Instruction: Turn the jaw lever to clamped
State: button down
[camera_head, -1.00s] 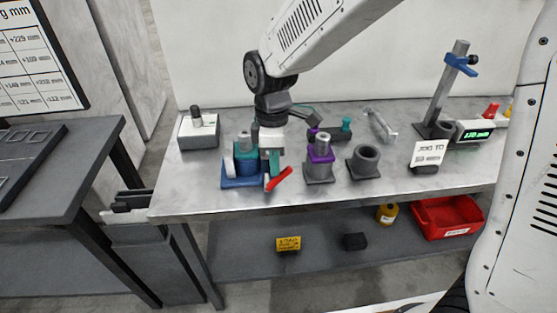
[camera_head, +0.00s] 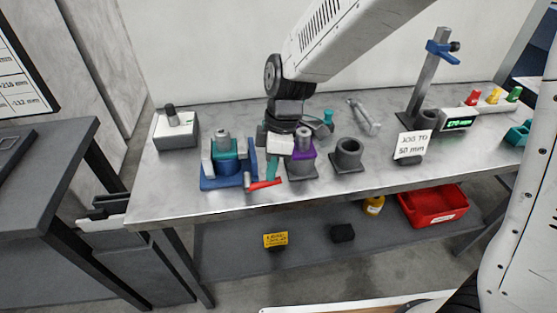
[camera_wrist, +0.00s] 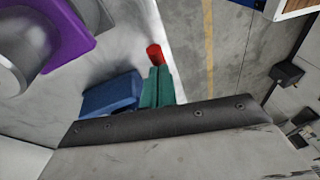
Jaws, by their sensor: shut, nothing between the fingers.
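The blue vise (camera_head: 208,184) stands at the front left of the bench, around a barrel with a teal collar (camera_head: 223,149). Its red jaw lever (camera_head: 265,184) sticks out to the right along the front edge, nearly level in the picture. My gripper (camera_head: 271,176) is shut and empty, its teal fingers pointing down just behind the lever. In the wrist view the fingertips (camera_wrist: 158,70) are close to the lever's red end (camera_wrist: 155,54); I cannot tell whether they touch. A blue part of the vise (camera_wrist: 110,95) shows beside the fingers.
A purple-collared barrel (camera_head: 302,151) in a grey holder stands close to the right of my gripper. An empty grey cup (camera_head: 347,155) is farther right. A grey post stand (camera_head: 425,75), a sign (camera_head: 412,145) and a green display (camera_head: 459,123) are at the right.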

jog(key=shift+d+f, duration=0.4)
jog(key=shift+f, duration=0.15)
jog(key=shift+w, duration=0.1)
dwell(0.3)
jog(key=w+d+r, duration=0.3)
jog(key=d+r, duration=0.3)
jog(key=r, duration=0.5)
jog(key=shift+d, duration=0.35)
jog(key=s+d+r+m+t+h, duration=0.1)
jog(key=s+d+r+m, duration=0.2)
jog(key=s+d+m, duration=0.6)
jog(key=s+d+r+m+t+h, duration=0.1)
jog(key=s+d+r+m+t, duration=0.1)
jog(key=s+d+m, duration=0.7)
jog(key=shift+s+r, duration=0.4)
jog(key=shift+s, duration=1.1)
